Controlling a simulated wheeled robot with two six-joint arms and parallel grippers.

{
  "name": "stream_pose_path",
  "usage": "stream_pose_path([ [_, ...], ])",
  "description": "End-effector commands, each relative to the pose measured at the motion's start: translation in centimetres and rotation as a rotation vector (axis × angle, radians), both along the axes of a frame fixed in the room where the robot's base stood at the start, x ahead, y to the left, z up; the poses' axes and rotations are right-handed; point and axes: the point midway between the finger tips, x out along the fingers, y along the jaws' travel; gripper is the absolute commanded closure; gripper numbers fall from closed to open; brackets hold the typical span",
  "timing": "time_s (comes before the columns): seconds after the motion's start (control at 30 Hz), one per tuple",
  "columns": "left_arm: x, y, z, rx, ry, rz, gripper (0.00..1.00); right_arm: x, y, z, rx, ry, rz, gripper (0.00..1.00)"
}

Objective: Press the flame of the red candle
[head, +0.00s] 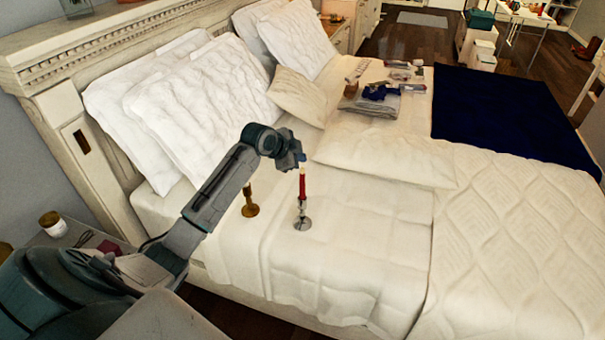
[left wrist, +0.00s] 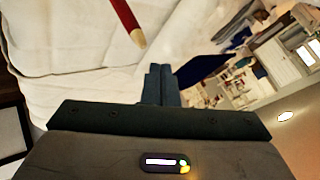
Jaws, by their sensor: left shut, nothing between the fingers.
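The red candle (head: 302,185) stands upright in a silver holder (head: 302,222) on the white bed, in the head view. My left gripper (head: 302,158) is at the top of the candle in the head view, shut and empty; it covers or adjoins the tip, so I cannot tell whether they touch. In the left wrist view the candle (left wrist: 127,20) shows at the top, its pale tip pointing toward the shut fingers (left wrist: 161,82), with a gap in the picture between them. No flame is clearly visible. My right gripper is not in view.
A brass candle holder (head: 250,205) stands left of the red candle, close under my left arm. White pillows (head: 195,105) lie behind. Folded clothes and small items (head: 375,95) lie farther back. A dark blue blanket (head: 505,115) covers the far right. The front bed cover (head: 350,260) is clear.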

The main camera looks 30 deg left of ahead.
Motion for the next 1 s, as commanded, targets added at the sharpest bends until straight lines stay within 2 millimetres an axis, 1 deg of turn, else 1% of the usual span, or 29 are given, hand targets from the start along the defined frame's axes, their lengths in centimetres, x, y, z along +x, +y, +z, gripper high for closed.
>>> stream_pose_path([
  [0.07, 0.0, 0.0, -0.55, 0.0, 0.0, 0.0, 1.0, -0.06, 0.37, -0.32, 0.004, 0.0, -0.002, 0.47],
  [0.27, -0.01, 0.02, -0.62, 0.001, 0.001, 0.001, 1.0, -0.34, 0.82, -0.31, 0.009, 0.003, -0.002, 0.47],
  [1.0, -0.01, 0.02, -0.62, 0.001, 0.001, 0.001, 1.0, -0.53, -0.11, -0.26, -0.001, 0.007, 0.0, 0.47],
])
